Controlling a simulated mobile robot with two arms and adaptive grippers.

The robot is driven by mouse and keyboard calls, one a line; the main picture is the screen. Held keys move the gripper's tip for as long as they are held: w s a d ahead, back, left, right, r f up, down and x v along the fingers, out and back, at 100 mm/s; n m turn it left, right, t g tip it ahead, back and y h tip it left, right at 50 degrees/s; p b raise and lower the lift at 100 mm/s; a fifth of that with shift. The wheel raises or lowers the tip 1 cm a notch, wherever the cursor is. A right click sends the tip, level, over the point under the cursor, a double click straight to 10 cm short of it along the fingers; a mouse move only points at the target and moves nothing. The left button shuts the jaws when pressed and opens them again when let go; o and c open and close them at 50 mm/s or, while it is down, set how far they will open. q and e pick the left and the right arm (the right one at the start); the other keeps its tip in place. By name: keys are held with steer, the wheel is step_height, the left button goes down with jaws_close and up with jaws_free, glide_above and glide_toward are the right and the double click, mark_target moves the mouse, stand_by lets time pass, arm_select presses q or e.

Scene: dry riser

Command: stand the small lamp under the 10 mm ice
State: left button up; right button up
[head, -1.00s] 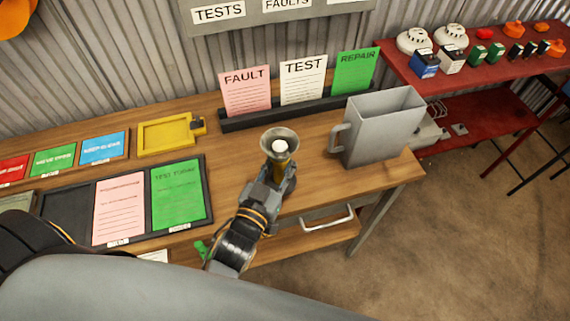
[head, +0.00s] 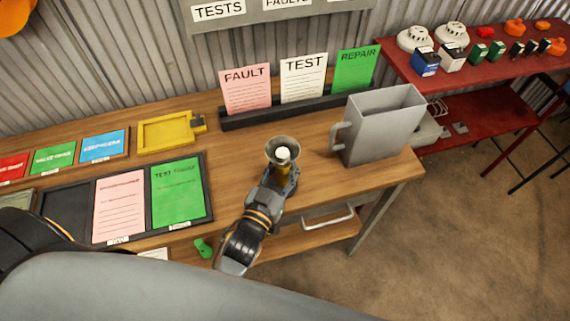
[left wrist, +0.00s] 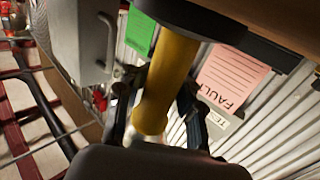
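My left gripper (head: 279,180) is shut on a yellow-bodied piece with a flared grey rim and a white rounded centre, which looks like the small lamp (head: 283,153). It is held upright over the wooden bench, between the card rack and the front edge. The left wrist view shows its yellow body (left wrist: 168,85) between the two fingers (left wrist: 158,108). The gap under it is hidden by the gripper. I see nothing readable as 10 mm ice. My right gripper is not in view.
A grey open-topped jug (head: 382,128) stands right of the gripper. Behind is a black rack (head: 240,121) with FAULT, TEST and REPAIR cards. A yellow tray (head: 168,148) and dark tray (head: 70,213) lie left. A red shelf (head: 480,66) holds small parts.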

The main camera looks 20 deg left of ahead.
arm_select(q)
steer(key=shift+o, duration=1.2)
